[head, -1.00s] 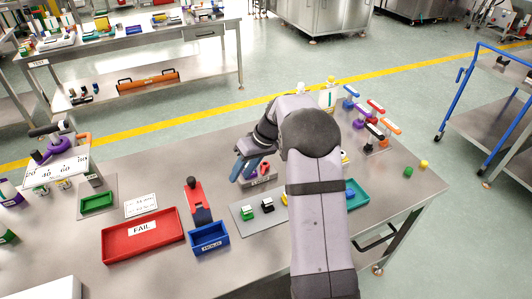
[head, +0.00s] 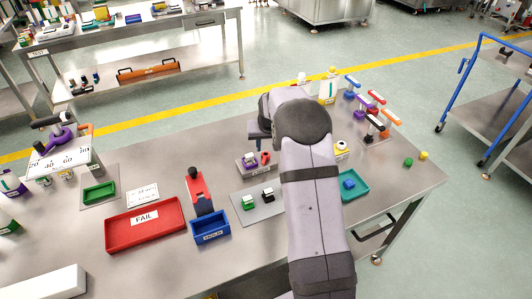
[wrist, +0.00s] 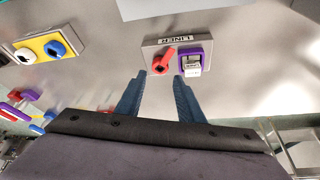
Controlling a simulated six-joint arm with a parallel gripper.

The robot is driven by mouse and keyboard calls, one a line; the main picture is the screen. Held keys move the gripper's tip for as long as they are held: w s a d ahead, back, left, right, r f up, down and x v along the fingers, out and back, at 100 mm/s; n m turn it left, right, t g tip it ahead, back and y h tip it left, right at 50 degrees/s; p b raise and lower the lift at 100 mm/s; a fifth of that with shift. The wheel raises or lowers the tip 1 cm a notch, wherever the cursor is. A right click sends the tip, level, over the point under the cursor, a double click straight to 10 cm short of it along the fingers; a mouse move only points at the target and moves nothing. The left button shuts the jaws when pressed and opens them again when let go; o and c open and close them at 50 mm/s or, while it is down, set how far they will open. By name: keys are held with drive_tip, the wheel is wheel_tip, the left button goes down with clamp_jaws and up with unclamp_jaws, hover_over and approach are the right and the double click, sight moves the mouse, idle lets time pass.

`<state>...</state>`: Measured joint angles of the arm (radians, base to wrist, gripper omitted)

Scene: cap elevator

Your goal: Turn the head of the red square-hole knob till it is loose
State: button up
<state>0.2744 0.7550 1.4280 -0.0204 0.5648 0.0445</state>
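The red knob (wrist: 162,62) sits on a grey plate labelled LINER (wrist: 174,40) in the wrist view, beside a purple square part (wrist: 194,62) with a white piece in it. In the head view the red knob (head: 265,157) shows at the right of the purple part (head: 249,160). My gripper (wrist: 160,77) has two blue fingers spread apart with nothing between them. In the wrist picture its tips lie just below the knob, either side of it; I cannot tell the height gap. In the head view my arm mostly hides the gripper.
A grey mat (head: 240,212) with green and black caps lies in front of the plate. A teal tray (head: 361,188) stands right of my arm, a blue bin (head: 209,230) and red FAIL tray (head: 130,232) to the left. A yellow plate with knobs (wrist: 60,45) shows at the wrist view's left.

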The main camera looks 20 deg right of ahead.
sight(266, 156)
drive_tip(key=shift+p+x, duration=1.15)
drive_tip(key=shift+x, duration=2.4)
drive_tip(key=c, duration=0.8)
